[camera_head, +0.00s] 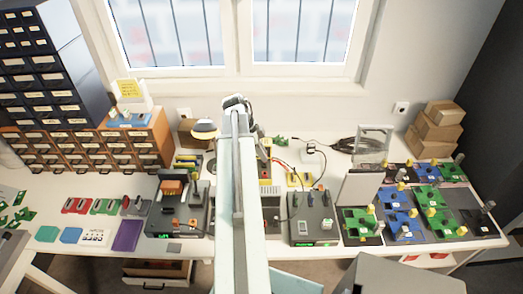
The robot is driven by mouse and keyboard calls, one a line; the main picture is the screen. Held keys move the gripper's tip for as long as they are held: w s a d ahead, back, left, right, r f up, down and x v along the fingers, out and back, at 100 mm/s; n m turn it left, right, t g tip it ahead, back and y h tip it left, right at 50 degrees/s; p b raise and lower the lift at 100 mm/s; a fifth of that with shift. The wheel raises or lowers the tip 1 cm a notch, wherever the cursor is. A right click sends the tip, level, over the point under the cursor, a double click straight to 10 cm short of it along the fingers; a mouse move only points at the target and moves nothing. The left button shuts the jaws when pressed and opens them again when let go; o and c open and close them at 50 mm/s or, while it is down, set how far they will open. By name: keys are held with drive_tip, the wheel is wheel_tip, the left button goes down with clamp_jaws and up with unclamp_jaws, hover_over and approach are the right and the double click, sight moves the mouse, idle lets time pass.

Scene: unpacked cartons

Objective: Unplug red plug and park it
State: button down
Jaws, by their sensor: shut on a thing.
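My arm (241,200) rises through the middle of the view and bends at its top over the workbench. My gripper is hidden behind it, so its jaws and anything in them cannot be seen. I cannot make out a red plug for certain. A dark device (313,229) with a green display stands just right of my arm, with small plugs on its top. Another dark device (178,222) stands left of the arm. A yellow block (298,179) lies behind the right device, with dark and red cables near it.
Boards with green and blue circuits (399,222) fill the right of the bench. Coiled black cable (345,145) and cartons (437,133) are at the back right. Drawer cabinets (95,150) stand at the left. Red, green and purple pieces (128,235) lie at the front left.

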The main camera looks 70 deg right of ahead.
drive_tip(key=shift+f+b, duration=2.8)
drive_tip(key=shift+f, duration=0.1)
drive_tip(key=shift+f, duration=0.1)
drive_tip(key=shift+f+b, duration=0.3)
drive_tip(key=shift+b, duration=0.1)
drive_tip(key=shift+f+b, duration=0.3)
drive_tip(key=c, duration=1.3)
unclamp_jaws()
drive_tip(key=shift+a+r, duration=0.1)
